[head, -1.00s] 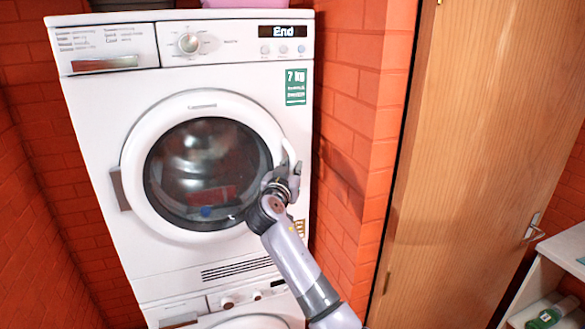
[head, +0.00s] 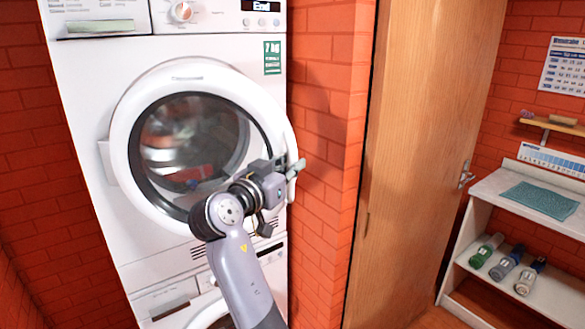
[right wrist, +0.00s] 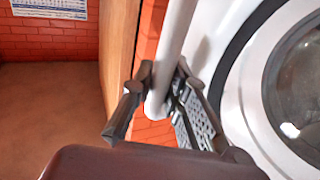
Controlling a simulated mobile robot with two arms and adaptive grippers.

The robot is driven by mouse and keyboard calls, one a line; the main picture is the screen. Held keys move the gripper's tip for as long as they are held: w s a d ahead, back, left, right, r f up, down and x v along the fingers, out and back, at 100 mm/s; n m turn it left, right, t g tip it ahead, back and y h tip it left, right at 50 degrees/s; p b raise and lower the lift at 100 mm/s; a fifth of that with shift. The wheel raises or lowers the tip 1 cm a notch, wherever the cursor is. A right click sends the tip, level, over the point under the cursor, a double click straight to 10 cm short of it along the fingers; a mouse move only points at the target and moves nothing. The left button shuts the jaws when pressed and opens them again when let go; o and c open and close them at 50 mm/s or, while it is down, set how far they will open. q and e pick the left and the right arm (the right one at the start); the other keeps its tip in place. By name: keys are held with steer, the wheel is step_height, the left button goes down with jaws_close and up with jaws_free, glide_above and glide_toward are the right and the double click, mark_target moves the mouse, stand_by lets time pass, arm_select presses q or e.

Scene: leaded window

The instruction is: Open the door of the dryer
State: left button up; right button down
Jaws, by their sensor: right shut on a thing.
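The white dryer (head: 85,150) stands against the brick wall, with a round door (head: 125,115) that has a white ring and dark glass. The door stands slightly ajar, its right rim reaching past the dryer's right edge in the head view. My right gripper (head: 288,170) is at that right rim. In the right wrist view, my right gripper (right wrist: 160,95) is shut on the white door handle (right wrist: 174,45), one finger on each side. The glass door (right wrist: 300,75) shows right of it. My left gripper is in neither view.
A brick wall corner (head: 325,150) is close to the right of the dryer. Beyond it are a wooden door (head: 420,130) and a white shelf (head: 470,240) with several bottles. A second machine (head: 165,300) is below the dryer. Floor is free in the wrist view.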

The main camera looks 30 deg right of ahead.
steer(key=s+a, duration=0.2)
steer(key=shift+s+a+b, duration=0.3)
steer(key=shift+s+b, duration=0.05)
steer(key=shift+b, duration=0.05)
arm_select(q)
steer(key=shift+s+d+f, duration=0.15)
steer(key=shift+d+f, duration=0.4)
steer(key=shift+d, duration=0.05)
arm_select(e)
steer(key=c, duration=1.8)
jaws_free()
